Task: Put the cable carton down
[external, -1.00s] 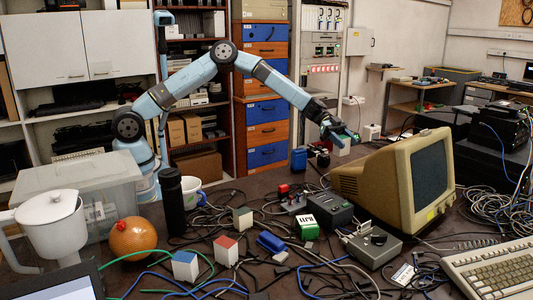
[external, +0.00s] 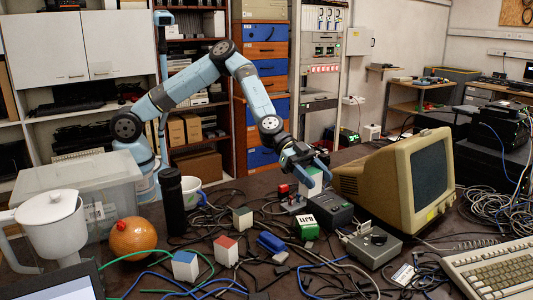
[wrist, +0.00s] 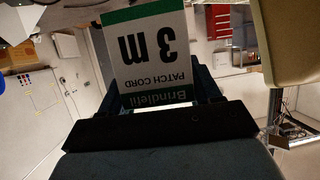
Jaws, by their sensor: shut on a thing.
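The cable carton (external: 311,184) is a small white box with green bands. In the wrist view the carton (wrist: 150,55) shows upside-down print reading "3 m" and "PATCH CORD". My gripper (external: 308,165) is shut on it, with the fingers partly hidden behind the carton in the wrist view. In the external view my gripper points down and to the right, and the carton hangs low over the cluttered table (external: 225,190), left of the beige monitor. I cannot tell whether its bottom touches anything.
The beige monitor (external: 350,182) stands close on the right. A dark grey box (external: 330,210), a small device with a red top (external: 284,190) and a green-and-white carton (external: 306,228) sit near and below my gripper. Loose cables cover much of the table.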

